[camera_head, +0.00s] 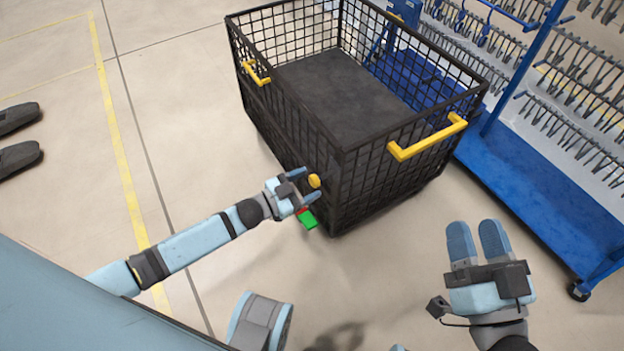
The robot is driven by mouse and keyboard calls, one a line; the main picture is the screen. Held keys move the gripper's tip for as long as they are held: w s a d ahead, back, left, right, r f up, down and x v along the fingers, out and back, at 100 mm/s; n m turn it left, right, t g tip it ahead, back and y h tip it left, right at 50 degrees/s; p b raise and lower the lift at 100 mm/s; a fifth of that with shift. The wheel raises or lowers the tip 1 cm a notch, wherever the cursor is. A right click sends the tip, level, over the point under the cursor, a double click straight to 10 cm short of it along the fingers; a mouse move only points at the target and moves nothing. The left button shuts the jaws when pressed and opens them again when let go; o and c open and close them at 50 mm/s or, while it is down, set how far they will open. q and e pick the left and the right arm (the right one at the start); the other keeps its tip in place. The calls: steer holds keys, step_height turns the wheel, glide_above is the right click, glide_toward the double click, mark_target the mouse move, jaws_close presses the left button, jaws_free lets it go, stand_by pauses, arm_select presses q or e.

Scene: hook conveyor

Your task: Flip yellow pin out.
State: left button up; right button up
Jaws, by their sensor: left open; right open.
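The yellow pin (314,181) is a small round yellow knob at the lower near corner of a black wire cart (345,180). My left gripper (309,186) is open, with its two light blue fingers on either side of the pin. Whether the fingers touch the pin cannot be told. A small green and red piece (307,218) shows just below the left gripper. My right gripper (477,241) is open and empty, over the floor at the lower right, well apart from the cart.
Yellow handles sit on the cart's left side (256,73) and near right side (427,138). A blue hook rack (540,190) stands to the right on a caster. The floor in front is clear.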

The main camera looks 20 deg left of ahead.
arm_select(q)
steer(key=shift+v, duration=1.2)
steer(key=p+v, duration=0.2)
steer(key=v, duration=0.7)
arm_select(e)
steer(key=shift+w+d+f+g+h, duration=0.1)
steer(key=shift+d+f+g+h, duration=0.2)
steer(key=shift+f, duration=0.45)
steer(key=shift+s+d+f+g+h, duration=0.15)
steer(key=shift+f+g+h, duration=0.25)
steer(key=shift+f, duration=0.4)
steer(key=shift+w+d+f+g+h, duration=0.15)
steer(key=shift+d+f+g+h, duration=0.2)
steer(key=shift+f, duration=0.4)
arm_select(q)
steer(key=shift+s+a, duration=0.1)
steer(key=shift+s, duration=0.05)
arm_select(e)
steer(key=shift+a, duration=0.1)
